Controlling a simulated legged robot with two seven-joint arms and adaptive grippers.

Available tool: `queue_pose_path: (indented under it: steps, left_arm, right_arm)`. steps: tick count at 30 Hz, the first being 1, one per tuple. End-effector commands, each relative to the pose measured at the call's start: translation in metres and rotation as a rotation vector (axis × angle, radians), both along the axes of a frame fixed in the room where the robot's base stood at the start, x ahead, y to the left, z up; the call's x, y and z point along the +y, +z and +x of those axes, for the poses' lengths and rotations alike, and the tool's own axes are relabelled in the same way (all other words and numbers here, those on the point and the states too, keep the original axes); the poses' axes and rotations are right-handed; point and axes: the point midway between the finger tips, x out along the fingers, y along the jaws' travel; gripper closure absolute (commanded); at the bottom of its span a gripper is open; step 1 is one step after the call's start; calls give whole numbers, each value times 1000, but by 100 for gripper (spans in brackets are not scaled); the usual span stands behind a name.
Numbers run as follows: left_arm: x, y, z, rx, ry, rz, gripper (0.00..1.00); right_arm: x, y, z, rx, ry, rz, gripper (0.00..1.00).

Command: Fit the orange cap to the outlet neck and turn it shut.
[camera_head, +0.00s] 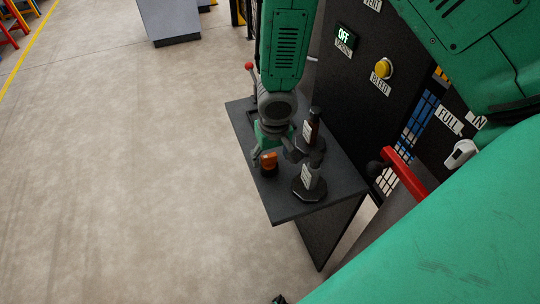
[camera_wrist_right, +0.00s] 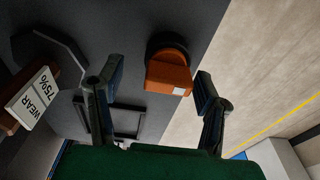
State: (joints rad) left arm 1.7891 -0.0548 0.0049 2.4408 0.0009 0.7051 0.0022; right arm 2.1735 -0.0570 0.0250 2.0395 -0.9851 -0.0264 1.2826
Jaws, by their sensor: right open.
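The orange cap (camera_head: 268,158) stands on the dark shelf by the black panel, on or joined to a black round part. In the right wrist view the orange cap (camera_wrist_right: 169,76) shows as a block with a small white patch, in front of that black round part. My right gripper (camera_head: 279,155) is over the shelf beside the cap. Its two fingers stand apart in the wrist view (camera_wrist_right: 158,78), with the cap between and beyond the tips; I see no clear contact. I cannot make out an outlet neck for certain.
Labelled dark items on octagonal bases stand close right of the gripper (camera_head: 309,182); one brown item reads "WEAR 75%" (camera_wrist_right: 35,98). A red-knobbed lever (camera_head: 249,66) rises at the shelf's back. A yellow BLEED button (camera_head: 383,68) and red bar (camera_head: 405,172) are right.

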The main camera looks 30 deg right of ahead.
Motion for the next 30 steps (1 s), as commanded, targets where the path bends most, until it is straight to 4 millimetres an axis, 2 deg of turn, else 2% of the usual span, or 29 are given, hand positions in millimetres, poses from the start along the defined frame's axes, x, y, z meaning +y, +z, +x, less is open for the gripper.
queue_pose_path:
  steps: [8, 12, 13, 15, 16, 18, 30]
  left_arm:
    - [0, 0, 0, 0, 0, 0, 43]
    - [0, 0, 0, 0, 1, 0, 43]
    - [0, 0, 0, 0, 1, 0, 43]
    - [0, 0, 0, 0, 1, 0, 43]
    - [0, 0, 0, 0, 1, 0, 43]
    - [0, 0, 0, 0, 1, 0, 43]
    - [0, 4, 0, 0, 0, 0, 43]
  right_arm:
    - [5, 0, 0, -1, 2, -5, 40]
    - [4, 0, 0, 0, 2, -3, 89]
    - [4, 0, 0, 0, 2, -2, 92]
    - [3, -1, 0, -1, 2, 0, 92]
    - [3, -1, 0, -1, 2, 1, 75]
    - [4, -1, 1, -2, 2, 2, 99]
    - [2, 3, 0, 1, 2, -2, 100]
